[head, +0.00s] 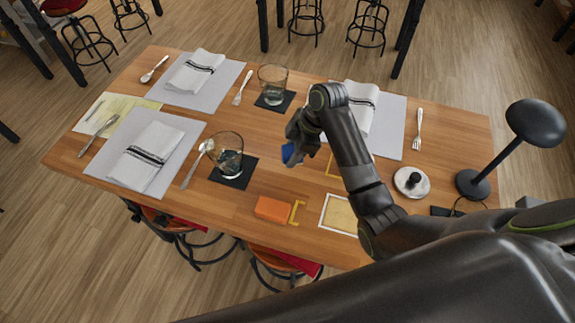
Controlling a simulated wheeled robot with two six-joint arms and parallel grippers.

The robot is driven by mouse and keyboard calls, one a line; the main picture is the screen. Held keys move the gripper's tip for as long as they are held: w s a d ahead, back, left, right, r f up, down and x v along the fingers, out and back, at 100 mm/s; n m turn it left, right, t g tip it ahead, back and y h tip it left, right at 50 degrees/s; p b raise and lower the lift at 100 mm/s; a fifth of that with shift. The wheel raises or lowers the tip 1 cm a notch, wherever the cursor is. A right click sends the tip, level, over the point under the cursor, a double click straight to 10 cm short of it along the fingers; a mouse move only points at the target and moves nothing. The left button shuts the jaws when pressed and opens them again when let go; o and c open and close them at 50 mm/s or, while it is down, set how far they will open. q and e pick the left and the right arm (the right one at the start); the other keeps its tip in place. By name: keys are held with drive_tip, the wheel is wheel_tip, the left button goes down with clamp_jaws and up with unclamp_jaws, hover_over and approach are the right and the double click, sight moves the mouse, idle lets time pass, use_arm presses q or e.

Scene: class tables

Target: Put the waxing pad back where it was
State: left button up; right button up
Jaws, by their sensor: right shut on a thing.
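My right gripper (294,147) is shut on a small blue thing (289,154), which looks like a pad, above the middle of the wooden table (232,206). My fingers hide part of it. An orange block (272,208) lies near the front edge beside a yellow corner bracket mark (297,212). Right of it, a tan square (340,214) lies inside a white outline. My left gripper is not in view.
Glasses on dark coasters stand close by: one at front left (227,152), one behind (272,82). Place mats with napkins and cutlery lie left and at the back. A white round dish (411,182) and a dark lamp (505,150) stand right.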

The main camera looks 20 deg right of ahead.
sight(288, 174)
drive_tip(key=shift+s+d+f, duration=0.1)
drive_tip(key=shift+f, duration=0.55)
drive_tip(key=shift+s+d+f, duration=0.1)
drive_tip(key=shift+f, duration=0.85)
drive_tip(key=f, duration=0.1)
drive_tip(key=f+p, duration=0.1)
drive_tip(key=f, duration=0.1)
drive_tip(key=shift+w+a+f, duration=0.1)
drive_tip(key=shift+w+a, duration=0.05)
drive_tip(key=shift+a, duration=0.05)
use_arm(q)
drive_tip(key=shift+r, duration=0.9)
use_arm(e)
drive_tip(key=shift+d+f, duration=0.1)
drive_tip(key=shift+f, duration=0.2)
drive_tip(key=shift+f, duration=0.1)
drive_tip(key=o, duration=0.9)
drive_tip(key=shift+o, duration=0.2)
